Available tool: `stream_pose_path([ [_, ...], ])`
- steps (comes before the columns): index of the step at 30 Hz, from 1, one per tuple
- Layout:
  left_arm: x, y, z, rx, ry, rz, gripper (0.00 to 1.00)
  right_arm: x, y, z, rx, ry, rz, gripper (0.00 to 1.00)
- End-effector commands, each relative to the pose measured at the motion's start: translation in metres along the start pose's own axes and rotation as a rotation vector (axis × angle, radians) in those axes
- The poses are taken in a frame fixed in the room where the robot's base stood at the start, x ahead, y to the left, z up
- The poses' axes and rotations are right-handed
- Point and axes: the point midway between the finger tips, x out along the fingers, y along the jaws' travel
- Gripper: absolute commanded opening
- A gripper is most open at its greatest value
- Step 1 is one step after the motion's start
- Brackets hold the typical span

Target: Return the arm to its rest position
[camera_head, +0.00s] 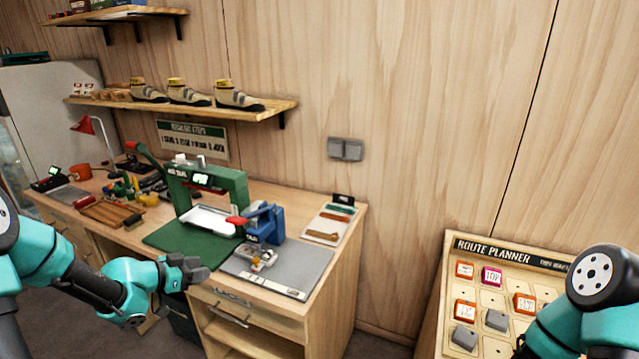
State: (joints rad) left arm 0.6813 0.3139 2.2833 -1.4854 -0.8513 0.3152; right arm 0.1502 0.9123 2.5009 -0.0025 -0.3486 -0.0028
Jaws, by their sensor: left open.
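My left arm comes in from the left, and its gripper (193,270) is open and looks empty. It is in front of the workbench (320,275), near the front edge by the green mat (165,236). My right arm (590,315) shows only as teal and dark links at the lower right, in front of the route planner board (485,246). The right gripper is out of the picture.
On the bench stand a green press (233,187), a blue tool (266,224) and a grey mat (305,262) with small metal gear. A shelf (190,105) with shoes hangs above. The floor between the bench and the board is clear.

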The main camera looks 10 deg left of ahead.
Motion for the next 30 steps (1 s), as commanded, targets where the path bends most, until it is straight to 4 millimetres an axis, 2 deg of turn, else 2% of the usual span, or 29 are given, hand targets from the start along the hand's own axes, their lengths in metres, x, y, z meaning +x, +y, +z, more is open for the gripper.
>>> stream_pose_path([
  [5, 0.030, 0.009, 0.023, -0.091, -0.028, -0.017, 0.48, 0.000, 0.000, 0.000, 0.000, 0.000, 0.000, 0.43],
  [8, 0.057, 0.021, 0.049, -0.179, -0.071, -0.034, 0.48, 0.000, 0.000, 0.000, 0.000, 0.000, 0.000, 0.43],
  [14, 0.102, 0.060, 0.106, -0.357, -0.206, -0.067, 0.48, 0.000, 0.000, 0.000, 0.000, 0.000, 0.000, 0.43],
  [17, 0.119, 0.087, 0.138, -0.441, -0.293, -0.078, 0.48, 0.000, 0.000, 0.000, 0.000, 0.000, 0.000, 0.43],
  [22, 0.136, 0.146, 0.194, -0.576, -0.484, -0.092, 0.48, 0.000, 0.000, 0.000, 0.000, 0.000, 0.000, 0.43],
  [26, 0.136, 0.199, 0.234, -0.668, -0.653, -0.102, 0.48, 0.000, 0.000, 0.000, 0.000, 0.000, 0.000, 0.43],
  [30, 0.124, 0.251, 0.268, -0.743, -0.828, -0.116, 0.48, 0.000, 0.000, 0.000, 0.000, 0.000, 0.000, 0.43],
])
